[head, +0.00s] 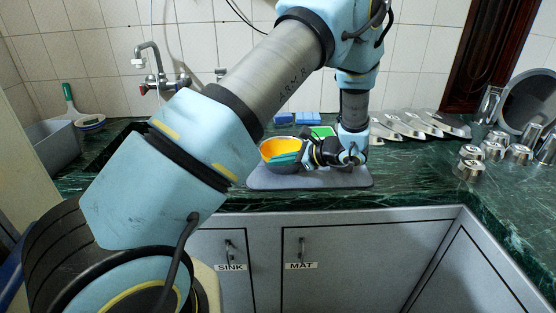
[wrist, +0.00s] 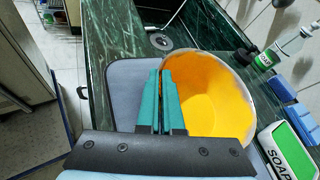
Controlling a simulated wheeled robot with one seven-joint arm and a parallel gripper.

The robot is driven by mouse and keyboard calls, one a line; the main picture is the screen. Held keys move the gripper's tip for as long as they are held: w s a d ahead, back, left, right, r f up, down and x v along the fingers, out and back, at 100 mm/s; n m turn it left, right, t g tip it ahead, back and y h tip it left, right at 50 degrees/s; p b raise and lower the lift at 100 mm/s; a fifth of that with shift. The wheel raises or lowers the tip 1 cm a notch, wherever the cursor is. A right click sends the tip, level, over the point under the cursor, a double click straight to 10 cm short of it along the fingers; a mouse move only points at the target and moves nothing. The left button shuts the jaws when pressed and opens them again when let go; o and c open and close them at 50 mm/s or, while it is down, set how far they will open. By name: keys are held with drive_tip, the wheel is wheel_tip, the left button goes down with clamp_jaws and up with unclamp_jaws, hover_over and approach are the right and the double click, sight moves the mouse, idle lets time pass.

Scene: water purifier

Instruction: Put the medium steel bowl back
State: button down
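The steel bowl (head: 267,160) with a bright orange-yellow inside is over the grey mat at the counter's front. It also shows in the wrist view (wrist: 215,90), where it fills the middle right. My gripper (head: 285,158) has teal fingers at the bowl's near rim. In the wrist view, the fingers (wrist: 162,85) are almost together with the rim running between them, one finger inside the bowl and one outside. The stretch of rim between the fingers is hidden. I cannot tell whether the bowl's base touches the mat.
The grey mat (head: 340,180) lies under the bowl. A white SOAP box with a green top (wrist: 290,150) and blue sponges (wrist: 290,100) sit close behind. Steel plates stand in a row (head: 415,125) at the right, with steel cups (head: 468,165) beyond. A tap (head: 155,65) is at the left.

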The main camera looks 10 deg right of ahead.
drive_tip(key=shift+f, duration=0.1)
drive_tip(key=c, duration=1.5)
unclamp_jaws()
drive_tip(key=shift+f, duration=0.1)
drive_tip(key=shift+c, duration=0.2)
drive_tip(key=o, duration=0.5)
drive_tip(key=shift+c, duration=0.2)
